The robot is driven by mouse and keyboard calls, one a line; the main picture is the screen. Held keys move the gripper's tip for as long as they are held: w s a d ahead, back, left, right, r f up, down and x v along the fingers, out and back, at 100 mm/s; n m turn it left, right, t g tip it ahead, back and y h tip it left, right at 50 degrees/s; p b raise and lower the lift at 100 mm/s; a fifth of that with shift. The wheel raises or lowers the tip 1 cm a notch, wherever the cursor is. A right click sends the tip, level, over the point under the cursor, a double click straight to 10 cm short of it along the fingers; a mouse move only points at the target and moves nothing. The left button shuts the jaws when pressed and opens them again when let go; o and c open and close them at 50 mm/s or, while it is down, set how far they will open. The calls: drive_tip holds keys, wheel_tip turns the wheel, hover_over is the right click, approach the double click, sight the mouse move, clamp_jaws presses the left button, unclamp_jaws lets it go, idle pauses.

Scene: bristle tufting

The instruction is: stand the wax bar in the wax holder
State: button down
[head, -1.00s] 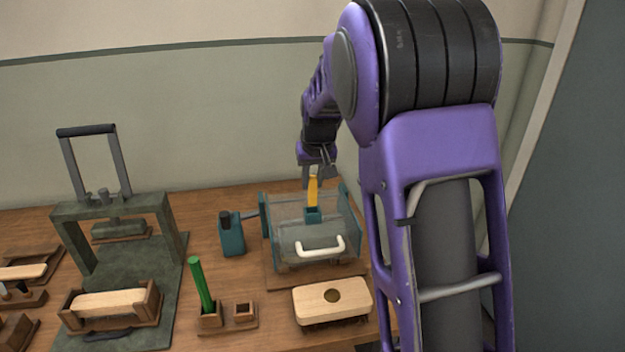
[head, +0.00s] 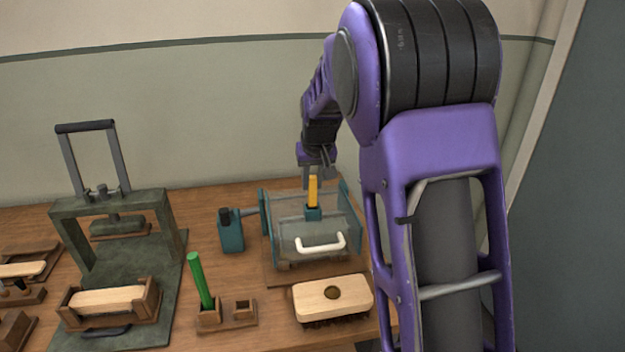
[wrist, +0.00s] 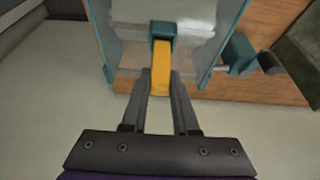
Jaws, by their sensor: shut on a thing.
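The wax bar (head: 313,190) is a yellow-orange stick and stands about upright. Its lower end meets the teal wax holder (head: 313,214), a small square socket inside the clear-walled box; how deep it sits is hidden. In the wrist view the bar (wrist: 160,74) runs between my fingers to the holder (wrist: 163,29). My gripper (head: 315,176) is above the holder and shut on the bar; it also shows in the wrist view (wrist: 160,84).
The clear-walled box (head: 345,222) has teal sides and a white handle (head: 320,243). A teal block (head: 231,236) stands to its left. A brush (head: 333,297) and a green rod (head: 201,281) in a wooden stand are in front. A press (head: 110,205) stands further left.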

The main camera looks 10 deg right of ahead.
sight(313, 189)
drive_tip(key=shift+f+b, duration=1.1)
drive_tip(key=shift+f, duration=0.6)
drive_tip(key=shift+f, duration=0.3)
drive_tip(key=shift+c, duration=1)
unclamp_jaws()
drive_tip(key=shift+r+p, duration=2.3)
drive_tip(key=shift+r, duration=1.25)
